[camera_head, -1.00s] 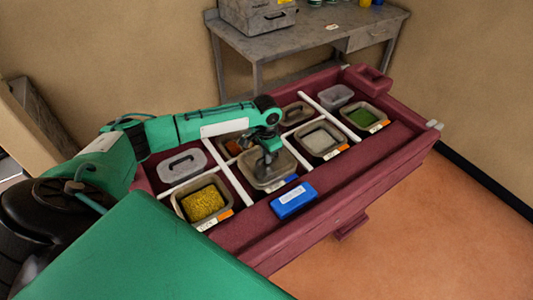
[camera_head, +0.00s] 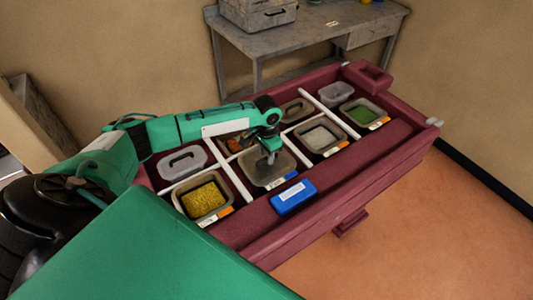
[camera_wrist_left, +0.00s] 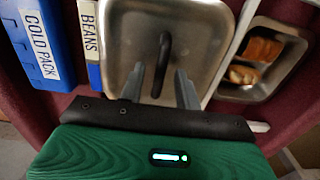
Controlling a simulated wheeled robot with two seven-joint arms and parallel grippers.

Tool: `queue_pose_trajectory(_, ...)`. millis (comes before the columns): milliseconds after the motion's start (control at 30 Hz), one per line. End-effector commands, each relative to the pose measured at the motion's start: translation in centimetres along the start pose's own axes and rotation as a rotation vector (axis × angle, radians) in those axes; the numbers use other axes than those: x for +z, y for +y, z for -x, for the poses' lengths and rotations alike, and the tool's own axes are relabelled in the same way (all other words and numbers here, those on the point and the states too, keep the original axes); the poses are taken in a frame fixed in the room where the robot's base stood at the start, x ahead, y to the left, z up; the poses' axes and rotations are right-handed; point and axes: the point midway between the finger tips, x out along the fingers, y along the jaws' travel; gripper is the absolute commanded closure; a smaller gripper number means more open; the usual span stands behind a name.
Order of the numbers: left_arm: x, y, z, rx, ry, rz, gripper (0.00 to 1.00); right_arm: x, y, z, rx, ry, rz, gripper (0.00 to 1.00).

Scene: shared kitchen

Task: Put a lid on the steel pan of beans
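The steel pan labelled BEANS (camera_wrist_left: 90,45) sits in the middle front compartment of the dark red cart. A steel lid (camera_wrist_left: 125,40) with a dark upright handle (camera_wrist_left: 165,62) covers it, so the beans are hidden. The lid appears to lie flat within the rim; any small gap cannot be told. It also shows in the head view (camera_head: 262,181). My left gripper (camera_head: 269,160) is right over the lid. In the left wrist view its fingers (camera_wrist_left: 161,72) are apart, one on each side of the handle, with visible space beside it. My right gripper is not in view.
A blue cold pack (camera_head: 293,197) lies on the cart's front ledge. Nearby are a pan of yellow food (camera_head: 203,200), a pan with white contents (camera_head: 320,138), a green-filled pan (camera_head: 363,113), a pan of orange pieces (camera_wrist_left: 262,60), and another handled lid (camera_head: 183,162).

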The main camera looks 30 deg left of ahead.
Motion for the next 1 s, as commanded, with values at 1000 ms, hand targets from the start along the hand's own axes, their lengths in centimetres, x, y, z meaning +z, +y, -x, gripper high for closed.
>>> queue_pose_trajectory(1000, 0.0, 0.0, 13.2, 0.001, 0.000, 0.000, 0.67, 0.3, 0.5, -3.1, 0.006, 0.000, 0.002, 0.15)
